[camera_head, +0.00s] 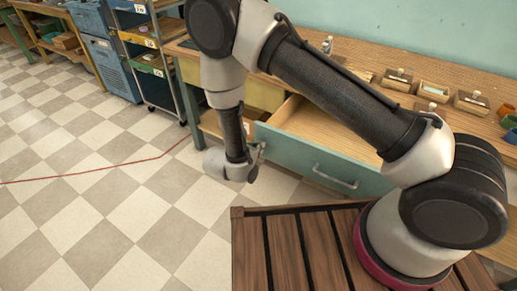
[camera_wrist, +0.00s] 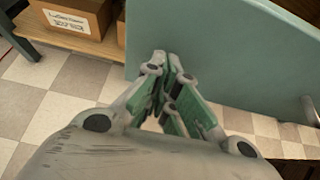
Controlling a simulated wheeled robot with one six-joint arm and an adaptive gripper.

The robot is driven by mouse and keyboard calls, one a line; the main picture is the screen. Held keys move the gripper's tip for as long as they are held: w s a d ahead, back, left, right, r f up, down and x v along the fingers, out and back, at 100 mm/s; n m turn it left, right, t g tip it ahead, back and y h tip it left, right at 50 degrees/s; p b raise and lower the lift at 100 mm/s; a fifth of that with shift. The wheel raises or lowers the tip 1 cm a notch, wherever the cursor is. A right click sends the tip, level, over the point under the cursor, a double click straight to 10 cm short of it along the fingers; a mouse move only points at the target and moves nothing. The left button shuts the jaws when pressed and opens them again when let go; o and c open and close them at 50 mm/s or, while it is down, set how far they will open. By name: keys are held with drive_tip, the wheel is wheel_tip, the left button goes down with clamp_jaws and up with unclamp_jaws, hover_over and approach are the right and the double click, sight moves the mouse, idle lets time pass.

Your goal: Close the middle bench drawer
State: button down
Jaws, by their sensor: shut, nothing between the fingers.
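The bench drawer with a teal front (camera_head: 318,163) and a metal bar handle (camera_head: 335,177) stands pulled out from the wooden bench (camera_head: 350,70). Its bare wooden inside (camera_head: 300,118) shows behind the front. My gripper (camera_head: 258,148) is shut and empty at the left end of the drawer front. In the wrist view the fingertips (camera_wrist: 172,56) are close to or against the teal front (camera_wrist: 230,70), and I cannot tell whether they touch. The handle end (camera_wrist: 310,108) shows at the right edge there. My arm hides part of the drawer.
A yellowish drawer front (camera_head: 265,95) sits left of the open drawer. Cardboard boxes (camera_wrist: 75,15) stand on the lower shelf. A tiered cart (camera_head: 150,55) and blue cabinet (camera_head: 100,50) stand at the back left. Small trays (camera_head: 433,91) line the bench top. The checkered floor at left is clear.

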drive_tip(key=w+d, duration=0.5)
drive_tip(key=w, duration=0.2)
drive_tip(key=w+d, duration=0.5)
drive_tip(key=w, duration=0.2)
drive_tip(key=w+d, duration=0.6)
drive_tip(key=w, duration=0.1)
drive_tip(key=shift+w, duration=0.4)
drive_tip(key=shift+w+d+r, duration=0.15)
drive_tip(key=shift+w+d, duration=0.1)
drive_tip(key=shift+w, duration=0.15)
drive_tip(key=shift+w, duration=0.1)
drive_tip(key=shift+r, duration=0.1)
